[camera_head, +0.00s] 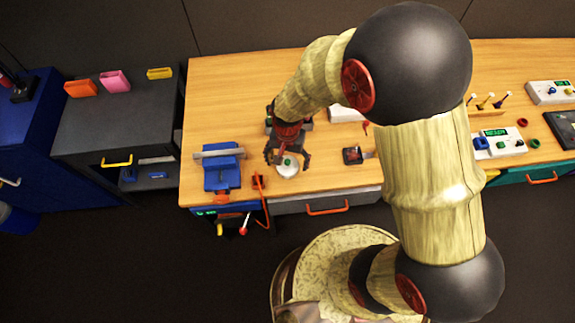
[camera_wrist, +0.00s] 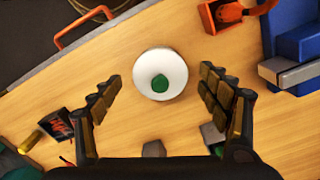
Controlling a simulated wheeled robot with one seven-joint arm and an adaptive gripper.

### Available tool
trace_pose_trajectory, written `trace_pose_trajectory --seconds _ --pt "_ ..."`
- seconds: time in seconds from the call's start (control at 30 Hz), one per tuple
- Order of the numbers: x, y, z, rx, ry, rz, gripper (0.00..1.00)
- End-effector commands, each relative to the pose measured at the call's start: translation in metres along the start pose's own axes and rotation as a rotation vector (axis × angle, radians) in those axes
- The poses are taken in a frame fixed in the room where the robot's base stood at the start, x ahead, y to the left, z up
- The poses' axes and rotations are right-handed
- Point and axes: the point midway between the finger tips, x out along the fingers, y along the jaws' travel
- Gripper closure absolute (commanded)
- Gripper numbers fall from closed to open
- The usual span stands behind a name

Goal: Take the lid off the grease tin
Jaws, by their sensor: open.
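The grease tin (camera_head: 288,170) stands on the wooden workbench, a small round white thing with a green knob on top. In the wrist view the white round top (camera_wrist: 146,88) and its green knob (camera_wrist: 160,84) show from above, and the lid looks seated on it. My gripper (camera_head: 287,160) is open and empty over the tin. In the wrist view its two fingers (camera_wrist: 160,92) stand apart on either side of the white top, with clear gaps. I cannot tell the height between the fingertips and the knob. The tin's side is mostly hidden from above.
A blue vise (camera_head: 221,172) stands left of the tin, and a small orange-red box (camera_head: 258,182) is near it. A dark box (camera_head: 352,156) is to the right. The workbench's front edge with a drawer handle (camera_head: 328,207) is close by. Grey blocks (camera_wrist: 153,149) lie behind the tin.

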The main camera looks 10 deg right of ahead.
Motion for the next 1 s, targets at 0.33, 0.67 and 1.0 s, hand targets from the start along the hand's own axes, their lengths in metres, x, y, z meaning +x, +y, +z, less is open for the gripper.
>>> trace_pose_trajectory --seconds 0.33,0.67,1.0 --pt "0.0000 -0.0005 -0.0006 0.000 0.002 -0.001 0.30" --pt "0.0000 -0.0004 -0.0005 0.000 0.001 -0.001 0.49" --pt "0.0000 -0.0005 -0.0005 0.000 0.002 -0.001 0.59"
